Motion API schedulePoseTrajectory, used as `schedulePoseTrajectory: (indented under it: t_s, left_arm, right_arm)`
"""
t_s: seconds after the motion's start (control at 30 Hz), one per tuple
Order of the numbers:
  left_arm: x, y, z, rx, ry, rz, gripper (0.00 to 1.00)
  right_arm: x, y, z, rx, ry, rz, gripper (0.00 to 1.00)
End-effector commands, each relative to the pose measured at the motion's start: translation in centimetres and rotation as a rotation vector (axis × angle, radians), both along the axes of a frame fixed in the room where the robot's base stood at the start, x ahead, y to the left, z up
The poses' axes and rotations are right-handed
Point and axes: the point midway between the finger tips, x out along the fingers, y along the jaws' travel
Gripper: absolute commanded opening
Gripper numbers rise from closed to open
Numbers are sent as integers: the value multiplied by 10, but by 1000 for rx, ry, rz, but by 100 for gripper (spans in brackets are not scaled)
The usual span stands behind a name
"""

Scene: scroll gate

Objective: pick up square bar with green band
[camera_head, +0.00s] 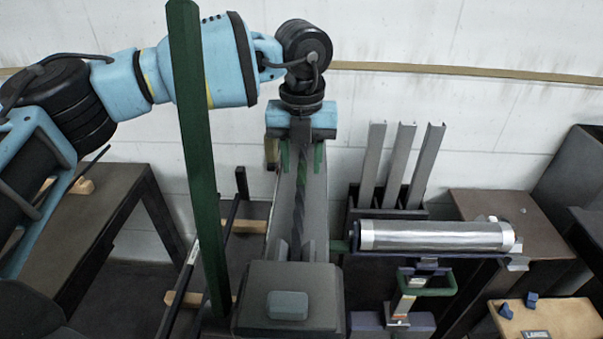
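My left arm comes in from the left, and its gripper (301,152) points down over a grey channel at centre. A dark twisted bar (299,200) runs along the channel below it. Green patches show on both sides under the blue gripper body, but I cannot tell whether they are fingertips or a band. Whether the gripper touches or holds the bar is unclear. Three grey bars (400,165) stand upright in a dark holder (357,205) to the right, with no green band visible on them. My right gripper is out of view.
A tall green post (199,160) stands in front of my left arm. A silver roller (435,236) lies right of the channel. A dark block with a grey pad (288,305) is in front. A dark table (105,210) stands left; a wooden board (550,320) is lower right.

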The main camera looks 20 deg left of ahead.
Motion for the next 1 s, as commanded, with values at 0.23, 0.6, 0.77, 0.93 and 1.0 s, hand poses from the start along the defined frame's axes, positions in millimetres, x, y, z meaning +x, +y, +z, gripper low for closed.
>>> schedulePoseTrajectory:
  t_s: [0.23,0.6,0.77,0.93,1.0]
  left_arm:
    - [0,0,-12,0,-1,0,38]
    - [0,0,-12,0,0,1,7]
    - [0,0,-11,0,0,1,0]
    - [0,0,-10,-2,-3,1,0]
    - [0,0,-10,-2,-3,1,0]
  right_arm:
    - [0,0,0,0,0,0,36]
    - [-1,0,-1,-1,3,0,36]
    - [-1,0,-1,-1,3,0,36]
    - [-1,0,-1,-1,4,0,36]
    - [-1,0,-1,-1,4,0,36]
